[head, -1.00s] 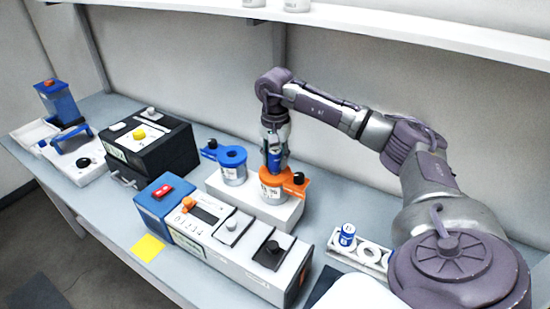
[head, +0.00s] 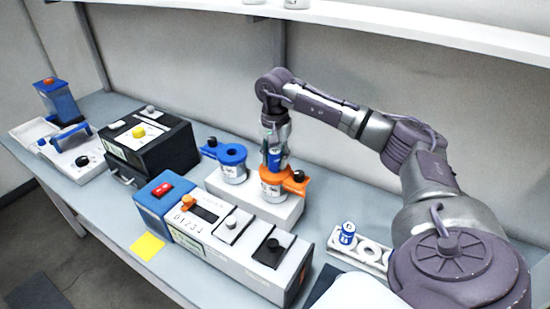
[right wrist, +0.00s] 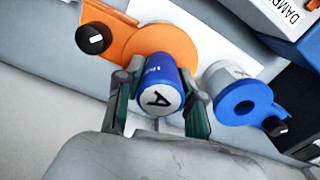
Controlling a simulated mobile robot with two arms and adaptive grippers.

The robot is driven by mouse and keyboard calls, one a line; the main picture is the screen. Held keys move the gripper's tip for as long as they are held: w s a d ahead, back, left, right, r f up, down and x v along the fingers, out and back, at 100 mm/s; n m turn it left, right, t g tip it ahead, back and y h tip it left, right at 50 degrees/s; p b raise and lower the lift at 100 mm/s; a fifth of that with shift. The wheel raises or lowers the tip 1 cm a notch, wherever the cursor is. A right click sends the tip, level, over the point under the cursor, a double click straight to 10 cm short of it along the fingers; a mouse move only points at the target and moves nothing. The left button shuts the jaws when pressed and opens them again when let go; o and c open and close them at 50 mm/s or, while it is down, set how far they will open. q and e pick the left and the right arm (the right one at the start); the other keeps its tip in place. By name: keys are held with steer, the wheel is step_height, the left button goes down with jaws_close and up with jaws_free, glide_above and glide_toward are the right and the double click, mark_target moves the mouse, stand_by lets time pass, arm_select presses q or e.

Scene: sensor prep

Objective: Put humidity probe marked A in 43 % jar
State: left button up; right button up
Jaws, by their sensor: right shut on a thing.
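The blue humidity probe with a white end marked A (right wrist: 160,98) is between the fingers of my right gripper (right wrist: 160,108), which is shut on it. In the head view the right gripper (head: 275,150) points down and holds the probe (head: 274,158) upright at the orange-topped jar (head: 272,190). The orange collar (right wrist: 155,40) is behind the probe in the right wrist view. I cannot tell how far the probe sits in its opening. A blue-topped jar (head: 233,172) stands to the left; its ring opening (right wrist: 243,97) looks empty. The jar labels are too small to read. My left gripper is out of view.
Both jars stand on a white block (head: 284,212). In front is a grey instrument with knobs (head: 238,235) and a blue end box. A rack (head: 362,250) at right holds another blue-and-white probe (head: 347,232). A black box (head: 160,145) and wall shelf (head: 400,25) are near.

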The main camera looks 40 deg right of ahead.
steer(key=shift+f, duration=0.1)
steer(key=o, duration=1.5)
steer(key=shift+r+p, duration=2.85)
steer(key=shift+r, duration=1.2)
steer(key=shift+f, duration=0.1)
